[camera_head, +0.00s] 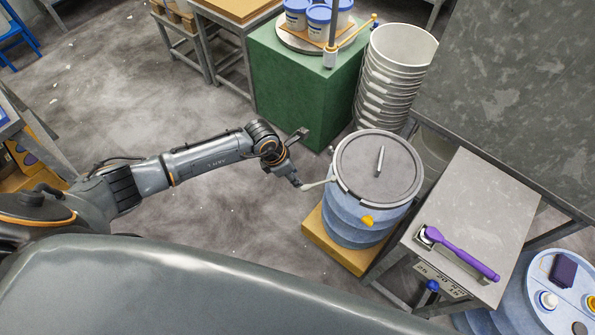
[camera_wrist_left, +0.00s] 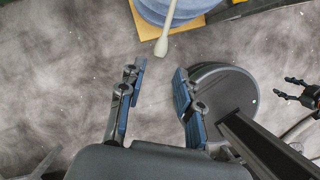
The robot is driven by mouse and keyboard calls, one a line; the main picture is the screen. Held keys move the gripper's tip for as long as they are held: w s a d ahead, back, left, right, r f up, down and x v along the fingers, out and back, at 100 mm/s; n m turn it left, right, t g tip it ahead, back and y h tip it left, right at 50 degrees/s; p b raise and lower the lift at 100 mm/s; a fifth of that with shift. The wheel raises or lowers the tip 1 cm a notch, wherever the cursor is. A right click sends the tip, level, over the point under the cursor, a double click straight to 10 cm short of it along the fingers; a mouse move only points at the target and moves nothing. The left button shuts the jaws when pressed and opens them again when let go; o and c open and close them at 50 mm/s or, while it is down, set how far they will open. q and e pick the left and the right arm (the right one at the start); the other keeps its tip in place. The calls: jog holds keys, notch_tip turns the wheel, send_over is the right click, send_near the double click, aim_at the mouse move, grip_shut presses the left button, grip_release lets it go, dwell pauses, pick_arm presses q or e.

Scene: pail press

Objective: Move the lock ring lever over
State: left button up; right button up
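A blue ribbed drum (camera_head: 352,230) with a grey lid (camera_head: 362,158) stands on a yellow-brown base (camera_head: 330,243). A dark lock ring (camera_head: 338,180) runs around the lid's rim. Its pale lever (camera_head: 319,184) sticks out to the left, toward my left gripper (camera_head: 297,183). In the left wrist view, the lever (camera_wrist_left: 163,40) points down from the drum (camera_wrist_left: 178,8). My left gripper (camera_wrist_left: 158,88) is open and empty there, with the lever's end just beyond its fingertips and apart from them. My right gripper (camera_wrist_left: 283,88) shows at that view's right edge, open and empty.
A grey table (camera_head: 478,205) with a purple-handled tool (camera_head: 462,252) stands right of the drum. Stacked white pails (camera_head: 392,85) and a green block (camera_head: 300,90) carrying tubs (camera_head: 318,22) stand behind. The floor left of the drum is clear.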

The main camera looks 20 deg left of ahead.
aim_at(304, 186)
pick_arm(q)
jog(key=b+x, duration=0.6)
jog(key=x, duration=0.1)
jog(key=shift+s+f, duration=0.1)
jog(key=shift+d+f+b, duration=0.25)
jog(key=shift+f+b, duration=0.1)
jog(key=shift+b, duration=0.15)
jog(key=shift+r, duration=0.15)
jog(key=shift+c, duration=1.1)
jog(key=c, duration=0.4)
